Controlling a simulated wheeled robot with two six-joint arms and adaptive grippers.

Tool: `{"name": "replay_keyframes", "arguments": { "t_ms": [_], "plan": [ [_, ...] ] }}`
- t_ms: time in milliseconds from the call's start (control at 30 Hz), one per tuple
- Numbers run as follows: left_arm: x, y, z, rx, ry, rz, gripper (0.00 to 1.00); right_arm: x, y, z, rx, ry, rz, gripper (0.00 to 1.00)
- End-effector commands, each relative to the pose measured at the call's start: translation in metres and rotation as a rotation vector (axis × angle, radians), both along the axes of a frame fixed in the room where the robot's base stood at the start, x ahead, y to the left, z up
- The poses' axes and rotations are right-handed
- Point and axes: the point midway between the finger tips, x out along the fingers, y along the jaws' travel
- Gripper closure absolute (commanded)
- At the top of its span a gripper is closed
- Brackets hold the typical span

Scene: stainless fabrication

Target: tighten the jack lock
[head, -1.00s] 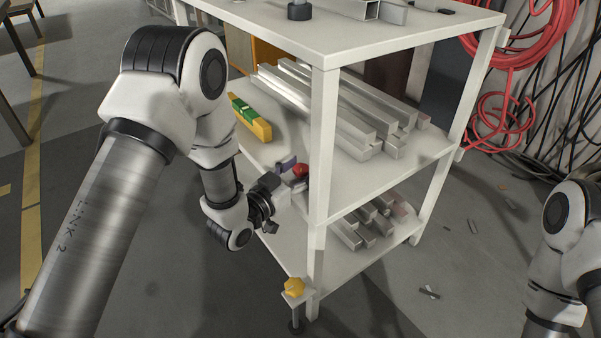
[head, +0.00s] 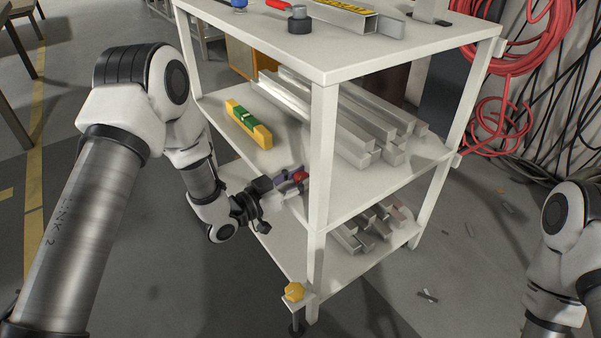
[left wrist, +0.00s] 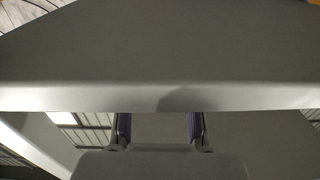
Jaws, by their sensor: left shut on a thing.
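My left gripper (head: 288,184) is at the left side of the white shelf cart (head: 322,150), beside its near corner post, around the height of the middle shelf. Its purple-lined fingers are closed around a small red piece (head: 299,176), mostly hidden by the fingers. In the left wrist view the two fingers (left wrist: 160,128) stand apart behind a grey shelf edge (left wrist: 160,97), and what is between them is hidden. A yellow knob (head: 293,291) sits on a small bracket at the foot of the near post, below the gripper and apart from it. My right gripper is out of view.
A yellow-green level (head: 248,124) and metal bars (head: 345,125) lie on the middle shelf; shorter bars (head: 350,238) lie below. Tools and a square tube (head: 345,16) are on top. Red hose (head: 500,45) and cables hang at right.

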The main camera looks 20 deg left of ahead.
Motion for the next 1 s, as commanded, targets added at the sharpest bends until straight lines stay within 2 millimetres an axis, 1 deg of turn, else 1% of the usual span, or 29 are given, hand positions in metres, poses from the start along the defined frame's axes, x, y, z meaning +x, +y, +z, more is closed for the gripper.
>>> {"name": "replay_keyframes", "arguments": {
  "t_ms": [33, 100, 433, 633, 967, 1000],
  "plan": [
    [0.001, 0.002, 0.003, -0.001, 0.001, -0.028, 1.00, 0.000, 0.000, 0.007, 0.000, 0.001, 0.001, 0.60],
    [0.001, 0.001, 0.004, 0.000, -0.001, -0.078, 1.00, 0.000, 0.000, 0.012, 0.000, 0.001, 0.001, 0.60],
    [0.001, 0.001, 0.001, 0.001, 0.002, -0.252, 1.00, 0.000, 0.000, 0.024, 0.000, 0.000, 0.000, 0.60],
    [0.001, 0.000, 0.000, 0.001, 0.001, -0.290, 1.00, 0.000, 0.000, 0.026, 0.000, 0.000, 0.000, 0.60],
    [0.000, 0.000, 0.000, 0.000, 0.001, -0.294, 1.00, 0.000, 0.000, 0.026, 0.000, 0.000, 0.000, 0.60],
    [0.000, 0.000, 0.000, 0.000, 0.001, -0.294, 0.62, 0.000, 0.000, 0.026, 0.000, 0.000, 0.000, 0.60]
  ]
}}
